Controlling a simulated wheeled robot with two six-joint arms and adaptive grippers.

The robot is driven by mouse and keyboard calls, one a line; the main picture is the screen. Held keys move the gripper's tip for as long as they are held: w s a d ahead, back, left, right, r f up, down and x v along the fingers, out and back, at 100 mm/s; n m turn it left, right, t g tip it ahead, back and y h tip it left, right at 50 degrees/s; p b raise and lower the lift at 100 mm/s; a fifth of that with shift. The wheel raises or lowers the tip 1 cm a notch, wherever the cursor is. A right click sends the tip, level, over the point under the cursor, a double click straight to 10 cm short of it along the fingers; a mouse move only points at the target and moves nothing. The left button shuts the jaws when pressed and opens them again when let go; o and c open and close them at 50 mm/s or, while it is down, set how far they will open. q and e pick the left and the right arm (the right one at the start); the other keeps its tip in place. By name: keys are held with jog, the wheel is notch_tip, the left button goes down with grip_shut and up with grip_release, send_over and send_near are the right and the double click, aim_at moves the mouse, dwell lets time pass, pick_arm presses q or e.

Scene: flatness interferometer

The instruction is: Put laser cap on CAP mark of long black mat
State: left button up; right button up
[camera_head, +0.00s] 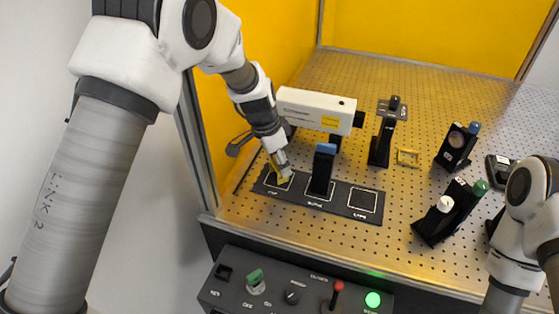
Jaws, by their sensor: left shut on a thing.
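The long black mat (340,189) lies on the perforated table near its front left edge, with several white outlined squares. My left gripper (281,174) reaches down over the leftmost square, labelled CAP. It is shut on a small yellow piece, apparently the laser cap (285,180), which is mostly hidden by the fingers. I cannot tell whether the cap touches the mat. The white laser box (312,108) stands just behind the mat. Only links of my right arm show at the right edge; its gripper is not visible.
A black post with a blue top (322,172) stands on the mat's middle square; the right square is bare. Black optic mounts (382,145) (455,148) and a small yellow frame (408,157) stand farther right. A control panel (290,285) sits below the front edge.

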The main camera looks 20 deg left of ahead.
pick_arm(q)
jog(key=shift+f, duration=0.4)
jog(key=o, duration=1)
jog(key=shift+r, duration=0.1)
jog(key=shift+r+p, duration=2.15)
jog(key=shift+r, duration=1.35)
